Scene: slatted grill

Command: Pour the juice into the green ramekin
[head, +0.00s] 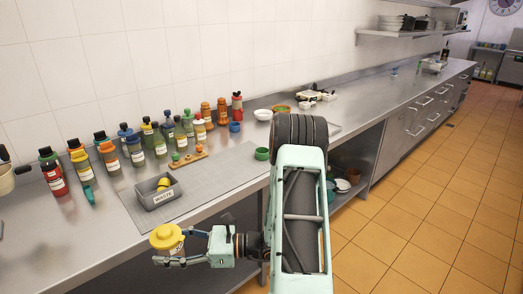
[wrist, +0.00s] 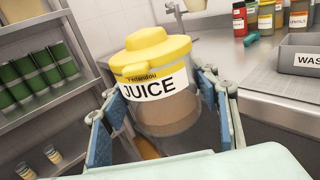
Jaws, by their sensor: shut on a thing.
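My gripper (wrist: 165,120) is shut on the juice container (wrist: 168,118), a clear jar with brown contents, a yellow lid and a "JUICE" label. In the head view the juice container (head: 166,238) is at the lower left, in front of the counter's front edge. It looks roughly upright, with its lid on. A small green ramekin (head: 262,154) sits on the counter near the right end of the grey mat, to the right of and farther back than my gripper (head: 180,250). Its inside is too small to make out.
A grey box labelled WASTE (head: 160,198) holding yellow things stands on the mat (head: 215,172) near the front edge. Several bottles (head: 135,150) line the back. A wooden board (head: 187,158) with small items, a blue cup (head: 235,127) and a white bowl (head: 263,114) are behind.

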